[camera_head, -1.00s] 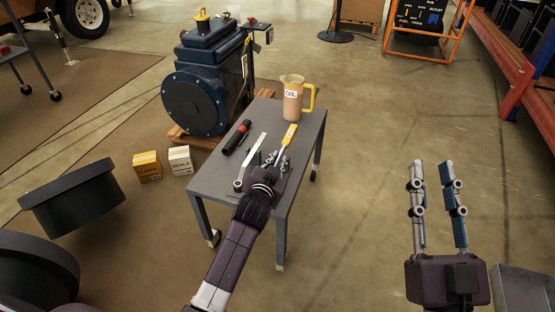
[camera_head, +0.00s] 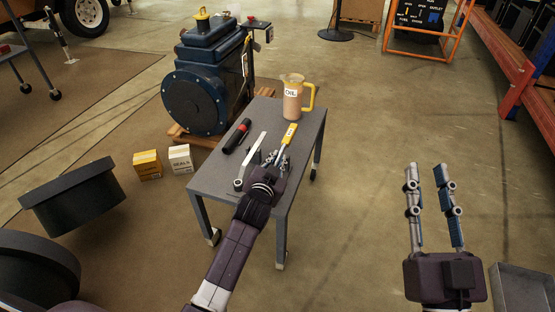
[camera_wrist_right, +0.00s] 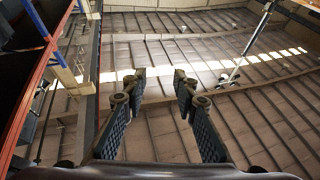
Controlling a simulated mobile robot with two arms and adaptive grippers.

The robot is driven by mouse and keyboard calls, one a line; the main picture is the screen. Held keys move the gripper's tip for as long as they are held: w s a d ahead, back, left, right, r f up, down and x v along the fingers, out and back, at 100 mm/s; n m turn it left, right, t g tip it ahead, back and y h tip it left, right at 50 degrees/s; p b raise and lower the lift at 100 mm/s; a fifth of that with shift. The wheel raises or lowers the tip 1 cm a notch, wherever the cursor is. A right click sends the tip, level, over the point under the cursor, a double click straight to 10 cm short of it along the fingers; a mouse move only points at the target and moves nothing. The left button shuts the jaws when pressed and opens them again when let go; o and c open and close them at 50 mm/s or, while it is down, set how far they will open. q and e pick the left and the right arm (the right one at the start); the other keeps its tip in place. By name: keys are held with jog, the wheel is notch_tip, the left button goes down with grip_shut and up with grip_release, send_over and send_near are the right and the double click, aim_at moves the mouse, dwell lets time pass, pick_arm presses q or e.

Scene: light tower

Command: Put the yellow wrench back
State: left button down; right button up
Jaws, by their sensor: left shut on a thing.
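The yellow wrench (camera_head: 289,134) is at the right part of the small grey table (camera_head: 215,180) in the head view. Its yellow part points away from me and its metal part runs down to my left gripper. My left gripper (camera_head: 274,158) is low over the table's near end, shut on the yellow wrench; the arm and fingers partly hide the grip. I cannot tell whether the wrench touches the tabletop. My right gripper (camera_head: 426,168) is open and empty, over bare floor at the right; its parted fingers also show in the right wrist view (camera_wrist_right: 157,75).
On the table, a silver wrench (camera_head: 254,150) and a black-and-red flashlight (camera_head: 237,136) lie left of the gripper. An oil jug (camera_head: 293,98) stands at the far end. A blue machine (camera_head: 196,100) stands behind. Two small boxes (camera_head: 147,165) (camera_head: 180,158) sit on the floor.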

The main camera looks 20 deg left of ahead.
pick_arm(q)
jog(key=shift+r, duration=0.15)
pick_arm(e)
jog(key=shift+w+f+g+h, duration=0.2)
jog(key=shift+f+g+h, duration=0.15)
jog(key=shift+f, duration=0.4)
jog(key=shift+f, duration=0.15)
pick_arm(q)
jog(key=shift+p, duration=0.35)
pick_arm(e)
jog(key=f+g, duration=0.2)
jog(key=f, duration=0.1)
jog(key=shift+w+d, duration=0.15)
jog(key=shift+w, duration=0.2)
dwell(0.4)
